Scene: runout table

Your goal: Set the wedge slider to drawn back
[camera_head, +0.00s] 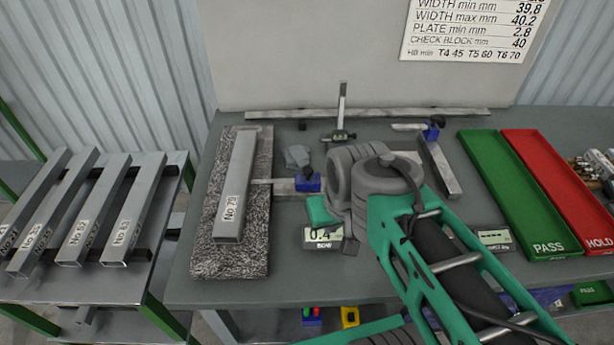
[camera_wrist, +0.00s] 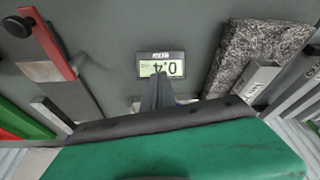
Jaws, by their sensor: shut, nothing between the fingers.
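My gripper (camera_wrist: 158,92) is shut and empty. In the wrist view its fingertips show just below a small readout (camera_wrist: 161,66); I cannot tell if they touch it. In the head view my wrist hides most of the fingers beside this readout (camera_head: 323,237). I cannot tell for sure which part is the wedge slider. A red piece with a black knob (camera_wrist: 48,45) lies on a grey metal strip in the wrist view; my arm seems to hide it in the head view. A blue block with a dark knob (camera_head: 307,180) sits on a flat steel bar left of my wrist.
A granite plate (camera_head: 210,256) with a steel bar (camera_head: 235,190) lies at the left. A green tray (camera_head: 515,195) and a red tray (camera_head: 563,190) lie at the right.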

